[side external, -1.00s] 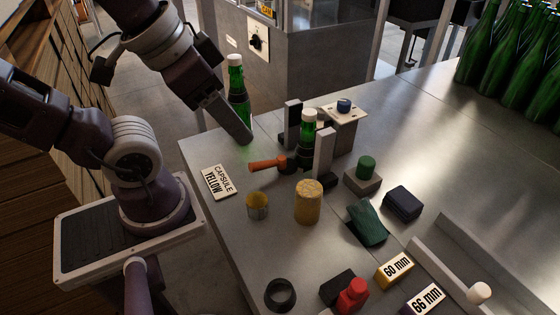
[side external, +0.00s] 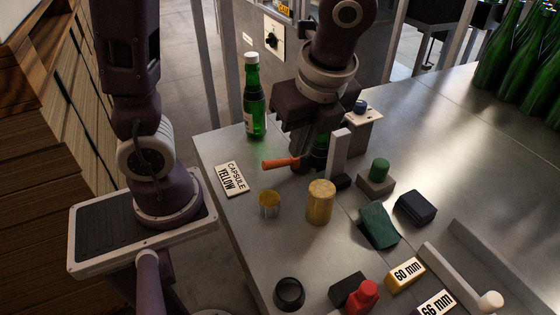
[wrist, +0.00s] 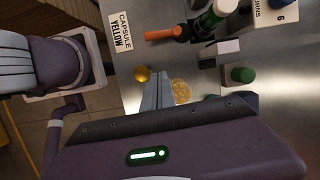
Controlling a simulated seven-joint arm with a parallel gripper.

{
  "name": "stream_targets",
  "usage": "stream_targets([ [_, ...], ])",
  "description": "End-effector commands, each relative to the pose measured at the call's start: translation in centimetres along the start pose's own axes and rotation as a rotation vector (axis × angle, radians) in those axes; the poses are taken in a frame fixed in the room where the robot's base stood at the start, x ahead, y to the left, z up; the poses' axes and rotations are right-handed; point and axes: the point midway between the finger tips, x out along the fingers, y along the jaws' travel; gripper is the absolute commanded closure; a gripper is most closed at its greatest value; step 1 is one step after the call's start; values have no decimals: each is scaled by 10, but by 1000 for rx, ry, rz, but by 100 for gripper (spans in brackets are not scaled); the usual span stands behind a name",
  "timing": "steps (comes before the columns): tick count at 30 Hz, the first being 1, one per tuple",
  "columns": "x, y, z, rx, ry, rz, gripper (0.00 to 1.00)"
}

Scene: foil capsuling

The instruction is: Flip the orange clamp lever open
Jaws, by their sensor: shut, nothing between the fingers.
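The orange clamp lever (side external: 281,162) sticks out to the left from the bottle clamp, whose pale post (side external: 338,155) stands to the right. In the wrist view the lever (wrist: 166,33) lies across the top, beside the green bottle (wrist: 214,16) held in the clamp. My gripper (wrist: 158,73) is shut with nothing in it. In the wrist view its fingertips show below the lever in the picture, with a visible gap. In the side view my wrist hangs over the clamp and hides its back post and most of the bottle; the contact with the lever cannot be judged there.
A green bottle (side external: 254,95) stands behind the lever. A green-topped block (side external: 377,182) stands right. The table is clear between lever and sign.

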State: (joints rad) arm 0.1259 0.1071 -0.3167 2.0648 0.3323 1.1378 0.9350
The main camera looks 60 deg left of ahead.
Motion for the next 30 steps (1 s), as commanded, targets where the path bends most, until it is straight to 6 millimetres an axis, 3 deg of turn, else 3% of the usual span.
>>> stream_targets([
  [5,24,1,0,0,-1,6,100],
  [16,103,1,3,-2,0,5,100],
  [22,115,1,29,-5,1,2,100],
  [30,118,0,36,-3,1,0,100],
])
